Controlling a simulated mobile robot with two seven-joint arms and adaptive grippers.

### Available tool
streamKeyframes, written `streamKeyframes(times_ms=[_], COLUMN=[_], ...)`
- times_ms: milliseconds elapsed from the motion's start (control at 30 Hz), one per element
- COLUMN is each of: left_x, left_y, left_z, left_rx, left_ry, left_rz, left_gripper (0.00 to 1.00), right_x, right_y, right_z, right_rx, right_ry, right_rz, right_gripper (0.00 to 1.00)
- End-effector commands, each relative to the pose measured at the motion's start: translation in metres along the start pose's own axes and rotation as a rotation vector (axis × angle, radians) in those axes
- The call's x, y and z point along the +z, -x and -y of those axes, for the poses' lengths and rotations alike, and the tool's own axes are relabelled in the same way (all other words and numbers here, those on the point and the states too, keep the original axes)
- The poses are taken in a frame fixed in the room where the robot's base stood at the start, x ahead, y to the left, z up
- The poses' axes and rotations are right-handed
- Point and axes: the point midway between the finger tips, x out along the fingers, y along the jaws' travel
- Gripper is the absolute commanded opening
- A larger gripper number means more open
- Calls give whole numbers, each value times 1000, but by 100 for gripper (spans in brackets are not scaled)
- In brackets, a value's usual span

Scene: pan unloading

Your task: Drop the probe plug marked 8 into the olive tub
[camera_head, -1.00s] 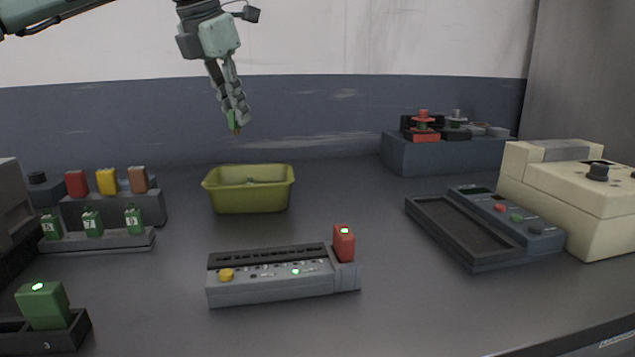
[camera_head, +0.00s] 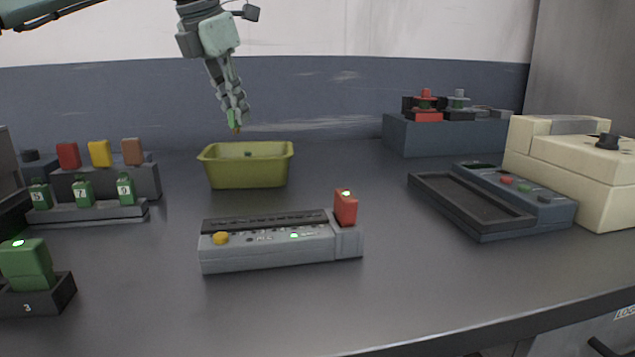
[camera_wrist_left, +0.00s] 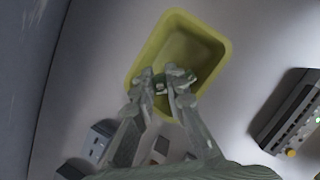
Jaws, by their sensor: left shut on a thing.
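The olive tub (camera_head: 245,172) stands on the bench at the centre left. A small dark green thing (camera_head: 248,154) shows inside it; I cannot tell what it is. My left gripper (camera_head: 236,112) is shut on a small green plug (camera_head: 233,121) with a brass-coloured tip pointing down. The plug's marking cannot be read. The gripper hangs above the tub's back rim in the head view. In the left wrist view my fingertips (camera_wrist_left: 166,84) lie in front of the tub (camera_wrist_left: 222,45), near its lower part. My right gripper is not in view.
A rack (camera_head: 95,212) with green plugs, two marked 7 and 9, stands at left, before coloured blocks. A grey tester (camera_head: 270,256) with a red block is in front of the tub. A dark tray unit (camera_head: 470,205) and cream machine (camera_head: 570,165) are right.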

Motion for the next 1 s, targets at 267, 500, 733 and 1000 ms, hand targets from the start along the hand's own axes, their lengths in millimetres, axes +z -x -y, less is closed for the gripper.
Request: streamKeyframes(times_ms=[267,500,733,1000], left_x=[0,0,0,1], left_y=[0,0,3,46], left_z=[0,0,0,0], left_rx=[0,0,0,1], left_ry=[0,0,0,1], left_rz=[0,0,1,5], left_gripper=[20,37,37,37], right_x=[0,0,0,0], right_y=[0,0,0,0], right_z=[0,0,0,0], right_rx=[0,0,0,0], right_ry=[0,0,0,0], right_rz=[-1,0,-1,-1], right_gripper=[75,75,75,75])
